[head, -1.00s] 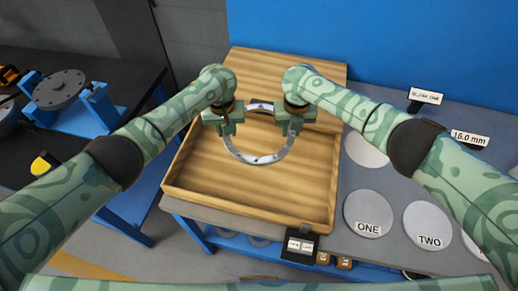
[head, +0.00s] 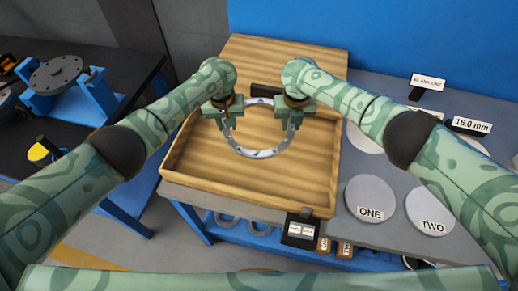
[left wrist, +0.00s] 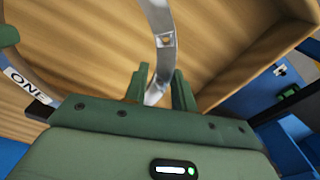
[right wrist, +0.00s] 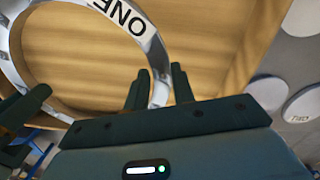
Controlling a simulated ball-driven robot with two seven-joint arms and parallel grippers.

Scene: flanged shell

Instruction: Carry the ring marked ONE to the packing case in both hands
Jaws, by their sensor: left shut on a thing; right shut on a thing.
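The metal ring (head: 258,153) is held over the inside of the wooden packing case (head: 190,155). My left gripper (head: 222,118) is shut on the ring's left side, and my right gripper (head: 297,113) on its right side. In the left wrist view the ring (left wrist: 160,35) passes between the fingers (left wrist: 160,88), with a ONE label at the left. In the right wrist view the ring (right wrist: 152,50) shows its white ONE label and runs between the fingers (right wrist: 158,88). The gap between ring and case floor cannot be told.
Right of the case, the grey bench carries round pads marked ONE (head: 370,200) and TWO (head: 431,212), and small signs (head: 427,82). A black bench with blue fixtures (head: 72,95) stands at left. A small dark block (head: 266,90) shows inside the case behind the ring.

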